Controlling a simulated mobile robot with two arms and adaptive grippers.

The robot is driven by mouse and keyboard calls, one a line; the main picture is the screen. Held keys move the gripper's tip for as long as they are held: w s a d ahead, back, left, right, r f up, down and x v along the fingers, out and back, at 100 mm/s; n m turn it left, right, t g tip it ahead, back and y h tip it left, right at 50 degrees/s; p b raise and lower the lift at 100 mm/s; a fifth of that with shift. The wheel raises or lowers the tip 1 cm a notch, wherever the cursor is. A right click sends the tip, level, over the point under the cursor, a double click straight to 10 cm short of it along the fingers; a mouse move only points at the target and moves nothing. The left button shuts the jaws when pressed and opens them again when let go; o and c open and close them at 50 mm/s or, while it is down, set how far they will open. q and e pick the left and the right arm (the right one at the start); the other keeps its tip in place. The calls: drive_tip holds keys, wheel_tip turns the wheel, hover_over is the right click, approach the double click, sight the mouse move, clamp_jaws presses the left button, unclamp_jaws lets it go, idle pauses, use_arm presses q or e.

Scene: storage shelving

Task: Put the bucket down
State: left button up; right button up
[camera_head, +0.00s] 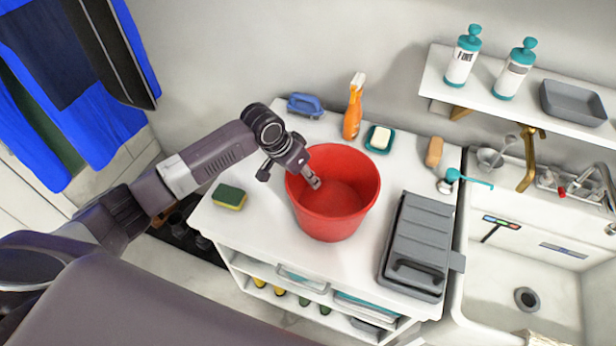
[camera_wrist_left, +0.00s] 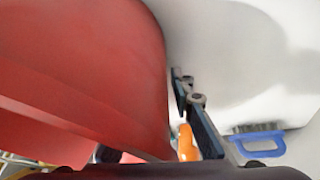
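The red bucket (camera_head: 342,217) is upright at the middle of the white counter (camera_head: 262,247). From the head view I cannot tell whether its base rests on the counter or sits just above it. My left gripper (camera_head: 312,180) is at the bucket's left rim, with one finger showing inside. In the left wrist view, the bucket wall (camera_wrist_left: 90,70) fills the left side, and one dark finger (camera_wrist_left: 185,95) angles inward against its outside. The other finger is hidden there by the wall. The gripper looks shut on the rim. My right gripper is not in view.
A green-yellow sponge (camera_head: 229,197) lies left of the bucket. A blue brush (camera_head: 305,104), orange spray bottle (camera_head: 353,107), soap dish (camera_head: 380,139) and wooden brush (camera_head: 433,152) stand behind. The counter's front strip is clear.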

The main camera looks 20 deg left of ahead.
use_arm(q)
drive_tip(key=v, duration=1.2)
drive_tip(key=shift+r+b, duration=0.15)
drive_tip(key=shift+b, duration=0.15)
drive_tip(key=shift+w, duration=0.1)
